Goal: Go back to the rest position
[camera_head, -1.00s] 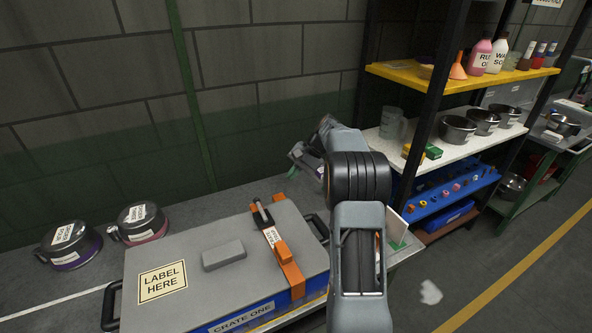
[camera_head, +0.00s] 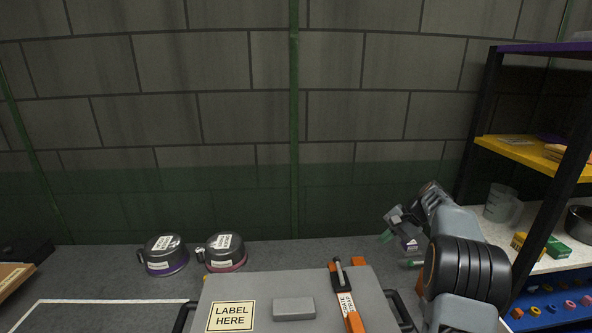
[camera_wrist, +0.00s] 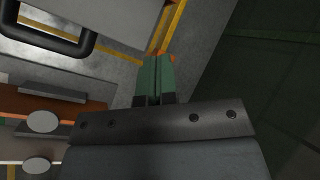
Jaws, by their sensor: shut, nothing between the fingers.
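My gripper (camera_head: 388,237) is at the right of the head view, in front of the wall and above the bench, left of the shelf rack. Its green fingers (camera_wrist: 157,78) are closed together in the wrist view, with nothing held. My arm bends down toward the bottom right of the head view. No object touches the fingertips as far as I can see.
The shelf rack (camera_head: 532,150) stands close on the right.

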